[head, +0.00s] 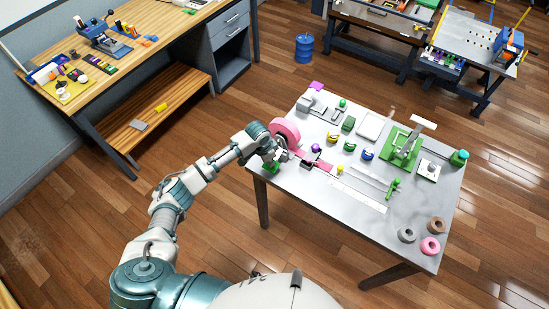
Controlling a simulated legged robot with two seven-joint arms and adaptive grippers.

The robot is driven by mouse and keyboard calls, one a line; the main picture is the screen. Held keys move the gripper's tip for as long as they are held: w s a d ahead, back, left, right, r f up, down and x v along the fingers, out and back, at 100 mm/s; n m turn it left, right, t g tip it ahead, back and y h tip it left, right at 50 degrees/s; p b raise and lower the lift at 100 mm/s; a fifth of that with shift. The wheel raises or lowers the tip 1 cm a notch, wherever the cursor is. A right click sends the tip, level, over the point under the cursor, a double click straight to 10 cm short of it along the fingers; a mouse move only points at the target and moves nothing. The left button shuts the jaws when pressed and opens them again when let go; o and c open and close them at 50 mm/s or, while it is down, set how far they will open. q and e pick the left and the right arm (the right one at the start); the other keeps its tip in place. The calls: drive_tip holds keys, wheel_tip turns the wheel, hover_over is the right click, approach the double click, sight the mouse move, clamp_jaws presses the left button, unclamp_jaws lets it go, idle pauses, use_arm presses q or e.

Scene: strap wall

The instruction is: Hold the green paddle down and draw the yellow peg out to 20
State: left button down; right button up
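My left gripper (276,158) is at the left edge of the metal table, beside a pink reel. A green piece (271,168), likely the green paddle, shows just below its fingers. The fingers are too small and overlapped to tell whether they touch it or are open. The yellow peg (340,168) stands upright near the table's middle, to the right of my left gripper, with nothing holding it. A pale marked strip (357,195) lies in front of the peg; its numbers are too small to read. My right gripper is out of view.
The pink reel (286,131) and a purple knob (316,148) are close to my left gripper. A green upright piece (394,187) stands at the strip's right. A green press (402,147) and several rings (430,246) are farther right. The table's front middle is clear.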

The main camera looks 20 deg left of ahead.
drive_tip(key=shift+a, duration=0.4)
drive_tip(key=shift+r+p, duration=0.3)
